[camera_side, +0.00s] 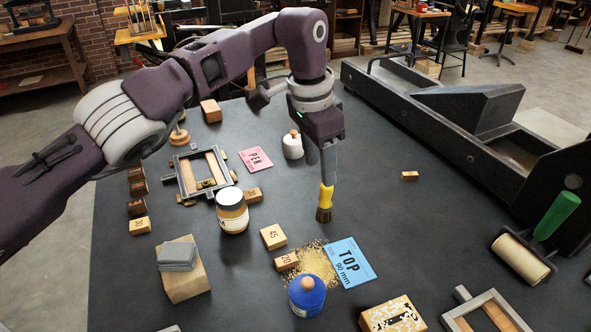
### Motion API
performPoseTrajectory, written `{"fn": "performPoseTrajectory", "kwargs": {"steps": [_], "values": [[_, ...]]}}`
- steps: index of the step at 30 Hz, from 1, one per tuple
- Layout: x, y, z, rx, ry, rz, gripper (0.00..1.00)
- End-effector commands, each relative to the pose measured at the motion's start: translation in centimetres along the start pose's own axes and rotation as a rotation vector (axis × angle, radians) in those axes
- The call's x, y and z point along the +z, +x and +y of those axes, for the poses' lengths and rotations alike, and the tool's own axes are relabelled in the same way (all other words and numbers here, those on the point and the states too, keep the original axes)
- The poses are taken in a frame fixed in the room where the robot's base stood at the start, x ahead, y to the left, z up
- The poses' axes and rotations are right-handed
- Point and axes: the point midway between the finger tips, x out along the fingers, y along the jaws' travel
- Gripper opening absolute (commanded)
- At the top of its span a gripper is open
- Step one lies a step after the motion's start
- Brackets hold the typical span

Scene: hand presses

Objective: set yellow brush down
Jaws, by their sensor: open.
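The yellow brush (325,198) stands upright in the side view, with its dark bristles pointing down at the table near the middle. My gripper (321,168) is directly above it, pointing down, with its fingers at the top of the brush handle. The fingers are open. The fingertips overlap the handle in this view, so I cannot tell whether they touch it. The bristle end appears to be at the dark table top (400,240).
A white bottle (292,146) is behind left, a jar (232,212) left.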

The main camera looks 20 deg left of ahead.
Motion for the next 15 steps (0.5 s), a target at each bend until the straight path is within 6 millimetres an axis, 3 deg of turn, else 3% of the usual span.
{"fn": "performPoseTrajectory", "kwargs": {"steps": [8, 11, 14, 15], "values": [[0.1, -0.6, -0.4, 0.0, -0.016, 0.007, 0.51], [0.8, -4.6, -3.6, 0.004, -0.138, 0.058, 0.51], [4.3, -11.8, -8.5, 0.024, -0.364, 0.144, 0.51], [6.5, -14.5, -9.8, 0.037, -0.45, 0.175, 0.51]]}}
